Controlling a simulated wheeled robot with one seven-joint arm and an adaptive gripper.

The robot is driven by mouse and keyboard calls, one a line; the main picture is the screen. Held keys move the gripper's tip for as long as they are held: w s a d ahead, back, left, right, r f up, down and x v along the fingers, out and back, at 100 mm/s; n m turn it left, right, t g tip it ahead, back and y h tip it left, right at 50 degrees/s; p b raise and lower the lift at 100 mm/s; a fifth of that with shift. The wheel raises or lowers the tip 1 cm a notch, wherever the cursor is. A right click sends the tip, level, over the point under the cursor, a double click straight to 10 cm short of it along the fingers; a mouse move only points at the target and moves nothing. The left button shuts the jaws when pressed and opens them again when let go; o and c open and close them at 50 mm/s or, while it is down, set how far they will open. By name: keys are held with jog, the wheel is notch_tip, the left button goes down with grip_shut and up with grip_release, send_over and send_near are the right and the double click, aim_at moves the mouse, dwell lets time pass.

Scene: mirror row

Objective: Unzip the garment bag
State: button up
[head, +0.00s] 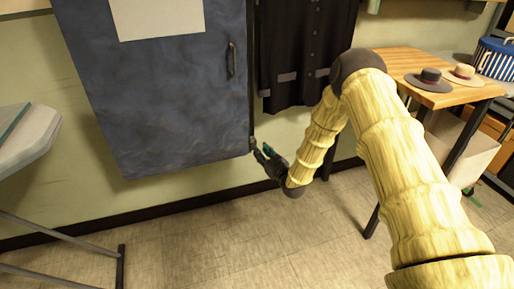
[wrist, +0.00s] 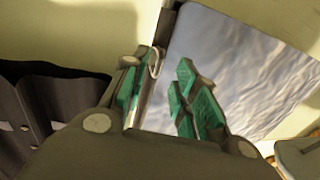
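The blue garment bag (head: 165,95) hangs against the wall in the head view, with a dark strip along its right edge. In the wrist view its blue side (wrist: 230,65) fills the upper right. My gripper (head: 263,153) is at the bag's lower right corner. In the wrist view my gripper (wrist: 158,90) is open, its green-padded fingers apart on either side of the bag's edge. A small metal loop (wrist: 155,62), perhaps the zip pull, shows by the left finger; I cannot tell whether they touch. Nothing is visibly gripped.
A dark coat (head: 300,50) hangs close to the bag's right. A wooden table (head: 440,95) with two hats (head: 430,79) stands at the right. An ironing board (head: 25,140) stands at the left. The floor (head: 200,245) below the bag is clear.

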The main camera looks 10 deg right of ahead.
jog(key=v, duration=0.6)
jog(key=shift+s, duration=0.35)
jog(key=s+a+f+m+g+h, duration=0.25)
jog(key=s+f+g, duration=0.45)
jog(key=s+f, duration=1.05)
jog(key=s+d+f+g+h, duration=0.15)
jog(key=s+g, duration=0.25)
jog(key=s, duration=1)
jog(key=s+f+g+h, duration=0.1)
jog(key=s+f+g, duration=0.25)
jog(key=s, duration=0.95)
jog(key=s+r+m+g, duration=0.1)
jog(key=s+r+g, duration=0.2)
jog(key=s, duration=0.7)
notch_tip(320, 180, up, 21)
jog(key=p, duration=2.1)
jog(key=shift+w+d+f+h+p, duration=0.2)
jog(key=shift+d+h+p, duration=0.1)
jog(key=shift+d, duration=0.15)
